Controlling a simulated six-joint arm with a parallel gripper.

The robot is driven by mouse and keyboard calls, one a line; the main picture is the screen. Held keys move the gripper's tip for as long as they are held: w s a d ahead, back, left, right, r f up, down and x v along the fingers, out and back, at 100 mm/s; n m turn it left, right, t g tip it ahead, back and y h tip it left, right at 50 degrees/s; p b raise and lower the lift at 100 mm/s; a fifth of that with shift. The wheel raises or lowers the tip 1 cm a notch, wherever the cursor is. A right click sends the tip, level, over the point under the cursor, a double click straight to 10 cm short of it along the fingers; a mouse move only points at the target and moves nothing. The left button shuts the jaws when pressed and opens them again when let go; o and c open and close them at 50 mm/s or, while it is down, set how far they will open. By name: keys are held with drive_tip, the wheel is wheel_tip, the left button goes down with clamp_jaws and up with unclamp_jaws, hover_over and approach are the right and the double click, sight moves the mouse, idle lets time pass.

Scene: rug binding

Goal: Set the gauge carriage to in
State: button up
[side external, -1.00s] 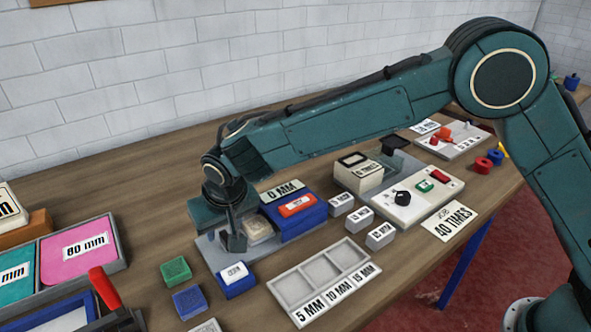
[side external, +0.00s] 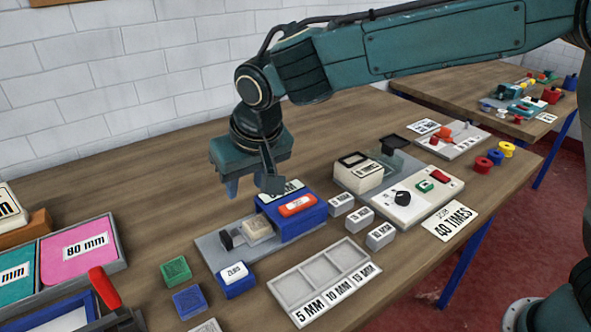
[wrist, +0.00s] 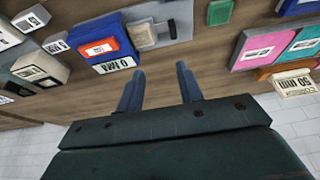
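The gauge has a grey base plate (side external: 207,243) with a blue housing (side external: 318,213) that bears a red-framed display and a "0 MM" sign. The carriage shows as a beige block (side external: 257,229) close against the housing's left side, with a dark upright tab (side external: 226,239) at its outer end. The wrist view also shows the beige block (wrist: 143,35) beside the blue housing (wrist: 96,42). My gripper (side external: 250,188) is above and behind the gauge, clear of it. Its two fingers (wrist: 158,88) are apart, with only bare table between them.
A blue block with a white "ZERO" button (side external: 236,277) stands in front of the gauge. Green (side external: 175,270) and blue (side external: 189,300) blocks lie left of it. A three-slot tray (side external: 322,277) and small grey blocks (side external: 380,236) are at right. The table behind is clear.

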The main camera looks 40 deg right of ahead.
drive_tip(key=s+d+r, duration=0.3)
drive_tip(key=d+r, duration=0.1)
drive_tip(key=d, duration=0.4)
drive_tip(key=s+d+r, duration=0.4)
drive_tip(key=d, duration=0.4)
drive_tip(key=shift+s+r, duration=0.15)
drive_tip(key=w+a+f, duration=0.4)
drive_tip(key=a+f, duration=0.1)
drive_tip(key=a, duration=0.4)
drive_tip(key=w+a+f, duration=0.3)
drive_tip(key=a+f, duration=0.3)
drive_tip(key=a, duration=0.4)
drive_tip(key=shift+w+a+f, duration=0.15)
drive_tip(key=shift+w+f, duration=0.05)
drive_tip(key=shift+w, duration=0.2)
